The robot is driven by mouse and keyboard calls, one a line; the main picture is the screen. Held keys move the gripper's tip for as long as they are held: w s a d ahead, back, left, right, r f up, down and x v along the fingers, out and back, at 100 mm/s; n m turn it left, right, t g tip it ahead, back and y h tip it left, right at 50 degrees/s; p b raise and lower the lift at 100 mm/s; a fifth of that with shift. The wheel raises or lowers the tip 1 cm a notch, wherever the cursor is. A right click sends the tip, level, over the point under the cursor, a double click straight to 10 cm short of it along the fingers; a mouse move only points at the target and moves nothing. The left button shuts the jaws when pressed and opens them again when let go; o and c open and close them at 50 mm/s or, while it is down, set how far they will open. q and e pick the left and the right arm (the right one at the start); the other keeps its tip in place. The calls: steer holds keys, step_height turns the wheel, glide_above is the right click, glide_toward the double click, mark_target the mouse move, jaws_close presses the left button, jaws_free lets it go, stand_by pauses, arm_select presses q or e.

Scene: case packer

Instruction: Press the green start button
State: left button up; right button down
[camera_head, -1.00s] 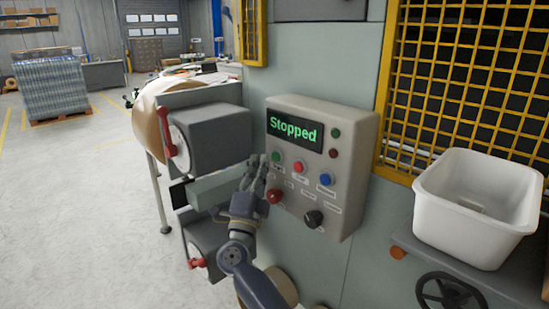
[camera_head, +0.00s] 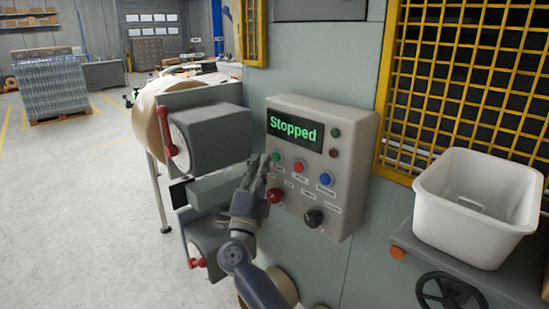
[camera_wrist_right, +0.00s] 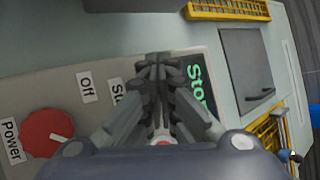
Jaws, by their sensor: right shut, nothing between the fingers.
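The green start button (camera_head: 276,156) is at the upper left of the button row on the beige control panel (camera_head: 345,185). The panel's display (camera_head: 294,131) reads "Stopped" in green. My right gripper (camera_head: 259,161) is shut and empty, its fingertips just left of the green button in the head view; I cannot tell whether they touch it. In the right wrist view the shut fingers (camera_wrist_right: 160,70) hide the green button and cover part of a label and the display. My left gripper is not in view.
Beside the green button are a red button (camera_head: 299,166) and a blue button (camera_head: 325,179). A red knob (camera_head: 275,195) and a black knob (camera_head: 313,217) sit below. A white bin (camera_head: 470,225) and yellow mesh guard (camera_head: 455,80) are to the right.

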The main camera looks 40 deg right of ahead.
steer(key=shift+d, duration=0.1)
stand_by(0.4)
steer(key=shift+d, duration=0.35)
steer(key=shift+d, duration=0.45)
stand_by(0.6)
steer(key=shift+a, duration=0.1)
steer(key=shift+a+p, duration=0.35)
steer(key=shift+a, duration=0.45)
steer(key=a, duration=0.5)
steer(key=shift+s, duration=0.25)
